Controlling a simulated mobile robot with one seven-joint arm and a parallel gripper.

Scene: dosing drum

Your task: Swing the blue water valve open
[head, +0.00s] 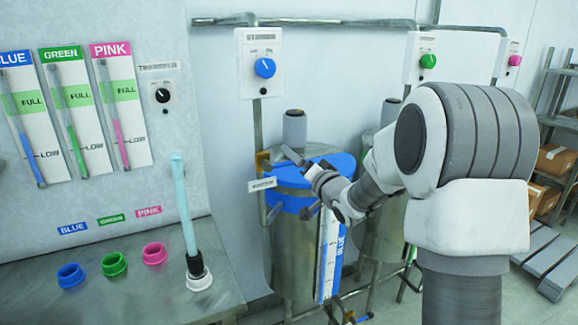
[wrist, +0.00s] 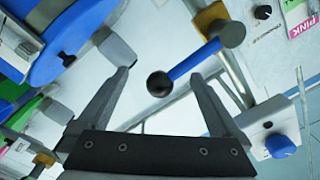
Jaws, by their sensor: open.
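The blue water valve's lever (wrist: 194,62) shows in the wrist view as a short blue bar. It has a black ball knob (wrist: 160,84) at its free end and a grey pivot by a yellow fitting at the other. My gripper (wrist: 163,77) is open, and the knob appears between its two fingers in that view. I cannot tell the depth gap, and nothing is gripped. In the head view my gripper (head: 291,182) is at the left front of the blue-lidded drum (head: 297,245). The yellow fitting (head: 263,161) shows just left of it; the lever is not clear there.
The blue-knob dial box (head: 262,62) is on the wall above the drum. A second drum (head: 383,240) stands to the right, partly behind my arm. A bench (head: 120,300) with blue, green and pink rings and an upright pale tube (head: 185,205) is at left.

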